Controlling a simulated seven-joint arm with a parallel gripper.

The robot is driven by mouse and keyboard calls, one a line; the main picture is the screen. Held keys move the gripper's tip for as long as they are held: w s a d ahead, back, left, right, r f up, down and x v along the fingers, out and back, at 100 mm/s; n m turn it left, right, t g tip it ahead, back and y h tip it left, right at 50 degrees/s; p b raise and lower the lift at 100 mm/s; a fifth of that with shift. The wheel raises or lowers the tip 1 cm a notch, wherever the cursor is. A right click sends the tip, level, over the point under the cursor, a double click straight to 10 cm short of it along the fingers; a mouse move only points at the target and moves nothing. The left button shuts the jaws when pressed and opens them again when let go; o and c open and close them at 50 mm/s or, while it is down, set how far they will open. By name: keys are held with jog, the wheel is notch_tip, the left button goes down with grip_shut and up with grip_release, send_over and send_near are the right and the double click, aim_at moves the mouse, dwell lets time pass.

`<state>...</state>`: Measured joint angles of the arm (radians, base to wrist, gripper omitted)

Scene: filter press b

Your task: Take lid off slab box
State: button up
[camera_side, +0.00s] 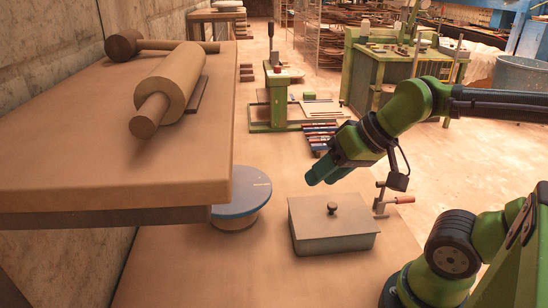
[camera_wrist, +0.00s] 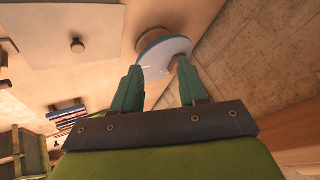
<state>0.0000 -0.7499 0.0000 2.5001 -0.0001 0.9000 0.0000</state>
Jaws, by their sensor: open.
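The slab box (camera_side: 340,243) is a grey-beige box standing on the table. Its flat lid (camera_side: 310,215) is on it, with a small dark round knob (camera_side: 332,207) in the middle. The knob also shows at the upper left of the wrist view (camera_wrist: 77,45), with the pale lid (camera_wrist: 45,25) around it. My gripper (camera_side: 316,176) is above the box, apart from the lid and knob, with its fingers slanting down to the left. In the wrist view my gripper (camera_wrist: 160,85) has its two green fingers spread, with nothing held between them.
A round blue-topped wheel (camera_side: 242,200) stands left of the box and shows beyond my fingertips in the wrist view (camera_wrist: 165,57). A small clamp with a wooden handle (camera_side: 392,200) is right of the box. A raised shelf with a rolling pin (camera_side: 170,85) is at left.

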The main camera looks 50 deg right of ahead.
jog(key=shift+o, duration=1.4)
jog(key=shift+d, duration=0.1)
jog(key=n+g+h, duration=0.2)
jog(key=n+g, duration=0.2)
jog(key=g, duration=0.2)
send_over(333, 205)
jog(key=f, duration=1.1)
jog(key=shift+s+d, duration=0.1)
jog(key=shift+s, duration=0.2)
jog(key=shift+t, duration=0.3)
jog(key=shift+w+f, duration=0.15)
jog(key=shift+f, duration=1.2)
jog(key=shift+w+f, duration=0.1)
jog(key=shift+f, duration=1.2)
jog(key=shift+c, duration=0.5)
grip_shut()
